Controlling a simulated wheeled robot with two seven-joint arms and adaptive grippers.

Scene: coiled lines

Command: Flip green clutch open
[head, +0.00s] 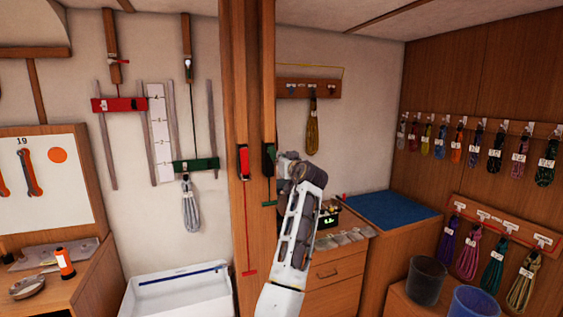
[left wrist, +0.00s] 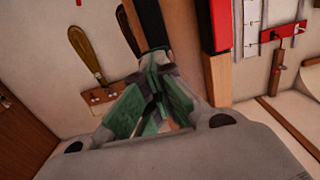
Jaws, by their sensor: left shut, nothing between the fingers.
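The green clutch (head: 268,158) is a small dark green and black body on the right-hand wooden post, beside the red clutch (head: 243,162). My left gripper (head: 278,158) is at its right side in the head view, fingers shut and empty. In the left wrist view, which looks upside down, the gripper's fingers (left wrist: 157,65) meet close to the dark clutch body (left wrist: 150,22). I cannot tell whether they touch it. The gripper partly covers the clutch, and its lever position is unclear. My right gripper is not in view.
A green mark (head: 268,203) is below the clutch. A brown coil (head: 312,125) hangs behind to the right. Drawers (head: 335,275) and a blue-topped cabinet (head: 385,207) stand lower right. A white basin (head: 180,290) is lower left.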

